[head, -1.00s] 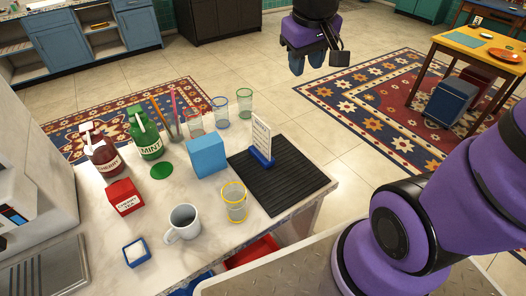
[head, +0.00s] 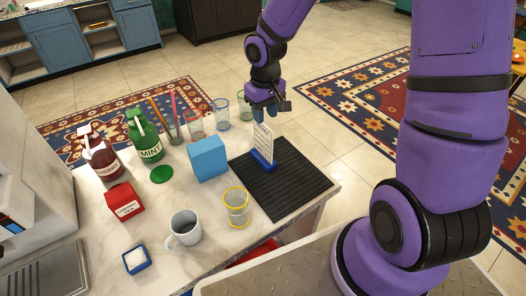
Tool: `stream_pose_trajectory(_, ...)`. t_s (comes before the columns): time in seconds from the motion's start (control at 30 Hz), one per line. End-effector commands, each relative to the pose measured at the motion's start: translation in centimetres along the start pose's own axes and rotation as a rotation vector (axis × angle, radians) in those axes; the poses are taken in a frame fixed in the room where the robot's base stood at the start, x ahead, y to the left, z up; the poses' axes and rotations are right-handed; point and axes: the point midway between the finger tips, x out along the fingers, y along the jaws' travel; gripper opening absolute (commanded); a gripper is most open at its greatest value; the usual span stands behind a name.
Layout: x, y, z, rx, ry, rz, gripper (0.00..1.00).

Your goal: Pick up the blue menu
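The blue menu is a white printed card (head: 264,144) upright in a blue base (head: 262,162). It stands on the black ribbed mat (head: 285,190) at the counter's right side. My gripper (head: 264,115) points down just above and behind the top of the card.
A blue box (head: 208,158) stands left of the menu, and a yellow-rimmed glass (head: 236,207) stands in front. Several glasses, including a blue-rimmed one (head: 221,113), stand behind. A white mug (head: 184,228) is at the front. The mat's right part is bare.

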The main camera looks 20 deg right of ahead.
Motion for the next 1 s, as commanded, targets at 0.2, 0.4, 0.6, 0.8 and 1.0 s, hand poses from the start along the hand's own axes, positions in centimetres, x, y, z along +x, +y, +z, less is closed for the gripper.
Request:
stream_pose_trajectory(0.2,2.6,0.0,0.0,-0.001,-0.002,0.000,0.36)
stream_pose_trajectory(0.4,3.6,-0.1,-0.1,-0.001,-0.002,0.000,0.36)
stream_pose_trajectory(0.6,6.0,-0.2,-0.7,-0.002,-0.003,0.000,0.36)
stream_pose_trajectory(0.8,7.9,-0.2,-0.7,-0.001,-0.001,0.000,0.36)
stream_pose_trajectory(1.0,8.1,-0.2,-0.7,0.000,0.000,0.001,0.36)
